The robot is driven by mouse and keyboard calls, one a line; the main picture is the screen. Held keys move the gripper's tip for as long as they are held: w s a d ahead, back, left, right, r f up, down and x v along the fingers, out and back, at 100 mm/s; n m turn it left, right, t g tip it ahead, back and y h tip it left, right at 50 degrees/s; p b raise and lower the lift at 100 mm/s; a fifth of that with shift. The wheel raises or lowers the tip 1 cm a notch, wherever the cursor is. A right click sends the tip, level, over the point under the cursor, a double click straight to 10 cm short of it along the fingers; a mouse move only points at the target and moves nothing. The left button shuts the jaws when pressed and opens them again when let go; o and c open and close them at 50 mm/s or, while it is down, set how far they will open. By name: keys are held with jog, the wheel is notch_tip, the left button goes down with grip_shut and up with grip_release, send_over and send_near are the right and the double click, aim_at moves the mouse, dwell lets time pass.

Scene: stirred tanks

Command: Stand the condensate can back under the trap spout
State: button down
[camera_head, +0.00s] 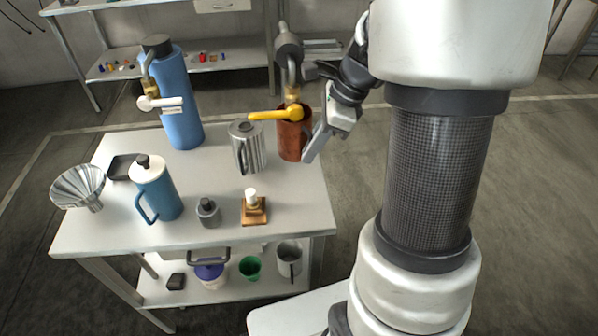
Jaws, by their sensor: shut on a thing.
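A reddish-brown can (291,143) stands upright near the table's back right edge, below a brass spout (292,88) with a yellow lever (277,114). The lever and spout hide part of its top. My gripper (318,140) is at the can's right side, fingers pointing down, and appears shut on the can. The exact contact is hard to see. I cannot tell whether the can's base rests on the table. A steel lidded jug (247,150) with a handle stands just left of it.
A blue cylinder (181,110) with a white-levered tap stands at back left. A blue jug (157,192), a metal funnel (78,186), a grey bottle (208,212) and a wooden-based item (254,211) occupy the front. The table's (305,206) right front corner is clear.

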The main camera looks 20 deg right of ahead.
notch_tip(320, 180, down, 10)
jog(key=b, duration=0.3)
jog(key=shift+a+r, duration=0.15)
jog(key=shift+b, duration=0.3)
jog(key=c, duration=1.9)
grip_release()
